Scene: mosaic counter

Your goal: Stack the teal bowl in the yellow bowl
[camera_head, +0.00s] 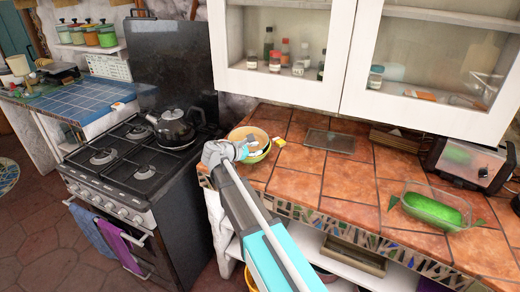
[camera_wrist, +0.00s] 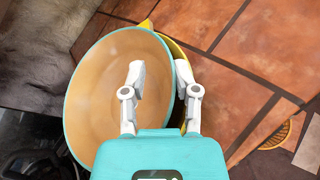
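The teal bowl (camera_wrist: 100,95), tan inside, lies tilted at the left of the wrist view and overlaps the yellow bowl (camera_wrist: 183,55), whose edge shows behind it to the right. How deep the teal bowl sits in it is hidden. My gripper (camera_wrist: 160,72) straddles the teal bowl's right rim, left finger over its inside and right finger outside, towards the yellow bowl. The fingers stand apart with a visible gap.
A kettle (camera_head: 174,127) stands on the stove (camera_head: 125,160) to the left. On the tiled counter (camera_head: 300,185) are a dark flat board (camera_head: 330,141), a glass dish with green contents (camera_head: 433,210) and a toaster (camera_head: 470,162). White cabinets (camera_head: 290,87) hang above.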

